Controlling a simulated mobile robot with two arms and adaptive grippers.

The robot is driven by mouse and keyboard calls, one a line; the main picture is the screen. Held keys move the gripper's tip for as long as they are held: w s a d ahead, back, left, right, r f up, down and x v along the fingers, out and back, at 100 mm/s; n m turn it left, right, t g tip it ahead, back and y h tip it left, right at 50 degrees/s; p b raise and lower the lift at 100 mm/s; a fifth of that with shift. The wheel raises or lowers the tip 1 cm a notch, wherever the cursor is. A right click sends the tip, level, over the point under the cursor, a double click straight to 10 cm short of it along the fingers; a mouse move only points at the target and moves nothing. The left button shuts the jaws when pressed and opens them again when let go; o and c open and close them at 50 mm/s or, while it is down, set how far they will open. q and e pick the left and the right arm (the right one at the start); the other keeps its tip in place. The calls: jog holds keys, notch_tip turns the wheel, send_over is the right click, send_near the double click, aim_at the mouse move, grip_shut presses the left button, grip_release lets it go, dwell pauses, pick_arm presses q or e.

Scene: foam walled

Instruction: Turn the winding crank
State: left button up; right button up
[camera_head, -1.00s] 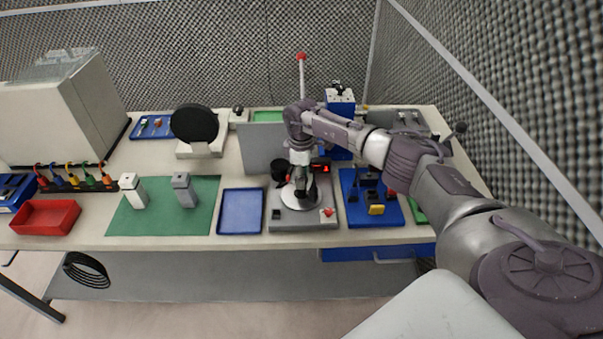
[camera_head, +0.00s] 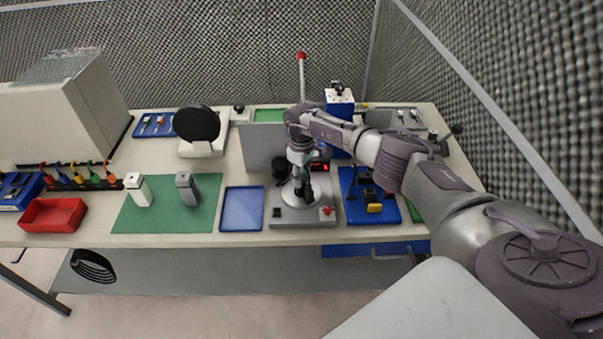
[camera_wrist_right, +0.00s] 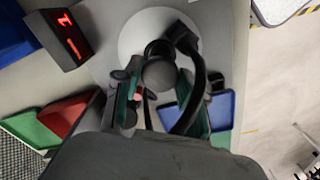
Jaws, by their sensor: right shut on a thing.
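The winding crank sits on a grey base plate (camera_head: 290,222) with a pale round disc (camera_head: 316,196) at the front middle of the bench. In the right wrist view the disc (camera_wrist_right: 135,35) lies below a dark round crank knob (camera_wrist_right: 158,73), with a black curved part beside it. My right gripper (camera_head: 303,187) is over the disc, pointing down. In the right wrist view its fingers (camera_wrist_right: 158,88) stand on both sides of the knob and are shut on it. The fingers and wrist hide much of the crank. My left gripper is not in view.
A red digit display (camera_head: 320,166) stands behind the disc, and a red button (camera_head: 326,211) sits on the base's front right. A blue tray (camera_head: 242,210) is left, a blue fixture board (camera_head: 357,213) right. A grey upright panel (camera_head: 258,147) stands behind.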

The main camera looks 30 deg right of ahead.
jog(key=shift+w+r, duration=0.1)
dwell(0.3)
jog(key=o, duration=1.1)
jog(key=shift+o, duration=0.2)
notch_tip(320, 180, up, 12)
